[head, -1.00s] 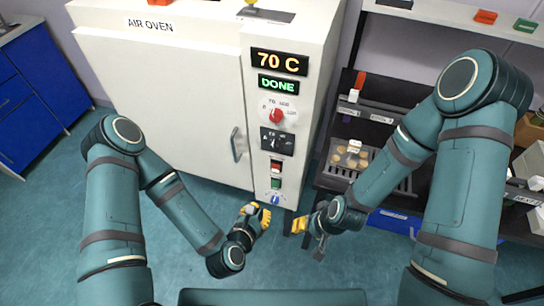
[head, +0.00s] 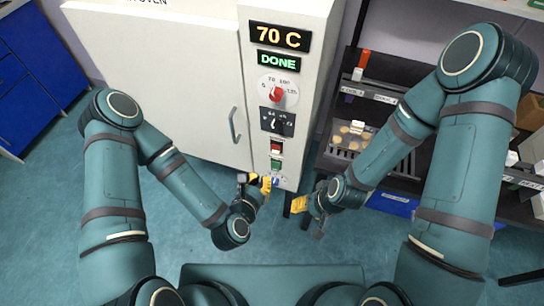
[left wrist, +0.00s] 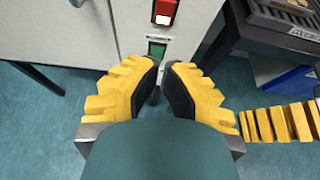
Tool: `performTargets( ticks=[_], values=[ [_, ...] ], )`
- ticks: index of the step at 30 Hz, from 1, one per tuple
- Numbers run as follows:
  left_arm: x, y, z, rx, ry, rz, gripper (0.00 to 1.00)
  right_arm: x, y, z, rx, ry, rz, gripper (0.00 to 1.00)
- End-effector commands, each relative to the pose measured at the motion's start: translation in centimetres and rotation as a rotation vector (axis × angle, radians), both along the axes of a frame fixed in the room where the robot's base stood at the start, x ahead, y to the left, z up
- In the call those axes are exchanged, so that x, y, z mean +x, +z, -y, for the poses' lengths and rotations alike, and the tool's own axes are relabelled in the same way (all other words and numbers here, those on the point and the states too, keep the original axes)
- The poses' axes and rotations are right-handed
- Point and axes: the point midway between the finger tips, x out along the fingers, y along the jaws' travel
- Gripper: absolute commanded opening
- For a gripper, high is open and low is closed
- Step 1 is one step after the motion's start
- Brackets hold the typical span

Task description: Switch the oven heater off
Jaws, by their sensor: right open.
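The white air oven (head: 160,60) stands ahead, its control panel on the right side of its front. The display (head: 279,37) reads 70 C and a green sign (head: 278,61) reads DONE. Below are a red dial (head: 277,94), a black dial (head: 277,122), a red-and-white switch (head: 276,148) and a green switch (head: 275,164). Both switches also show in the left wrist view, red (left wrist: 164,12) above green (left wrist: 157,48). My left gripper (head: 257,183) is empty before the lower panel, its fingertips a small gap apart just below the green switch; contact cannot be told. My right gripper (head: 305,204) is open and empty.
The oven door handle (head: 234,125) is left of the panel. A dark shelf unit (head: 335,130) with a tray of round samples (head: 348,137) stands to the right. Blue cabinets (head: 35,70) are at the left. The floor in front of the oven is clear.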

Motion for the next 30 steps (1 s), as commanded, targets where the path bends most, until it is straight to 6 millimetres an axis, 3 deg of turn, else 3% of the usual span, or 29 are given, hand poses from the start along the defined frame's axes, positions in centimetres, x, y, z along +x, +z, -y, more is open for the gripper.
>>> performTargets(
  ticks=[1,12,21,30],
  values=[
    [0.4,-0.6,0.1,0.001,0.0,0.004,0.0,-0.2,-1.2,0.0,0.0,0.004,-0.005,0.47],
    [3.2,-1.9,1.0,-0.001,0.0,0.003,0.0,-0.4,-5.3,-0.1,0.002,0.012,-0.009,0.47],
    [8.4,-3.2,2.7,0.001,0.0,0.004,0.0,-0.3,-5.2,-0.1,0.002,0.011,-0.006,0.47],
    [10.9,-2.9,3.6,0.0,0.0,0.0,0.0,-0.3,-5.2,-0.1,0.002,0.011,-0.005,0.47]
  ],
)
